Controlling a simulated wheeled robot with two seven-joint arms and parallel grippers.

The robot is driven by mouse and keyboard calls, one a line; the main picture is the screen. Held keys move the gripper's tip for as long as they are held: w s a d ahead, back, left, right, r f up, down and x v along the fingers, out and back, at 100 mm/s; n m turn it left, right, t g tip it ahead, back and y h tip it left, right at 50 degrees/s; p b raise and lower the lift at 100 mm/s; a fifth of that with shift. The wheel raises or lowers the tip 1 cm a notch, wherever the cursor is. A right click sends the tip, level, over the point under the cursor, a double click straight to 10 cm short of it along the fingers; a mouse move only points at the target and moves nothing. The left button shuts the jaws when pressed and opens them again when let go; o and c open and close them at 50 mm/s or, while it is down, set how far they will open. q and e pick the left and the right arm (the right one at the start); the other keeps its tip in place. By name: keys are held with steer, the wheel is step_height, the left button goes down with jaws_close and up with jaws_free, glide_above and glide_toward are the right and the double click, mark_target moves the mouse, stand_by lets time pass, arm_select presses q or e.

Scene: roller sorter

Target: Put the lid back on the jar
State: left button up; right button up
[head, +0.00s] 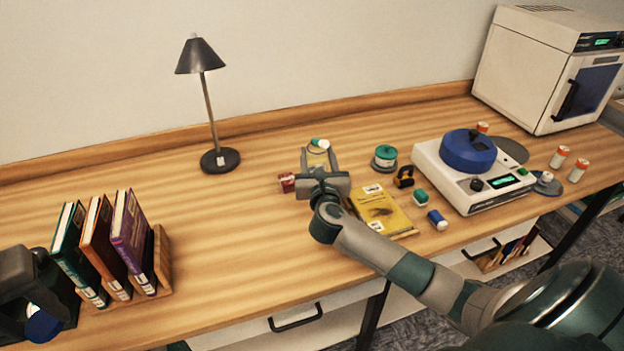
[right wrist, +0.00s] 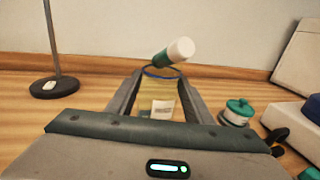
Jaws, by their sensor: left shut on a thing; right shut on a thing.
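The clear jar (right wrist: 162,107) has a blue rim and a pale label. It stands between the fingers of my right gripper (right wrist: 160,98), which is shut on it, near the middle of the table. In the head view the gripper (head: 319,160) partly hides the jar. A green and white cylinder (right wrist: 175,52) shows tilted at the jar's mouth; I cannot tell whether it rests inside. My left gripper (head: 38,312) is at the far lower left, shut on a blue round piece (head: 43,326), which looks like the lid. The lid is far from the jar and partly hidden.
A red can (head: 287,183) lies just left of the jar. A yellow book (head: 381,210), a green-lidded container (head: 385,157) and a white machine (head: 473,174) with a blue top are to the right. Upright books (head: 102,243) stand near the left gripper. A lamp (head: 220,159) stands behind.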

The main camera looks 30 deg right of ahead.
mark_target(310, 167)
arm_select(q)
steer(key=shift+r+p, duration=0.3)
steer(key=shift+r, duration=0.2)
arm_select(e)
steer(key=a, duration=0.1)
steer(key=s+a+f, duration=0.2)
steer(key=shift+a+f, duration=0.15)
steer(key=shift+a, duration=0.15)
arm_select(q)
steer(key=shift+r+p, duration=0.35)
steer(key=shift+p, duration=0.05)
arm_select(e)
steer(key=shift+d+f, duration=0.1)
steer(key=shift+f, duration=1.9)
steer(key=o, duration=1.5)
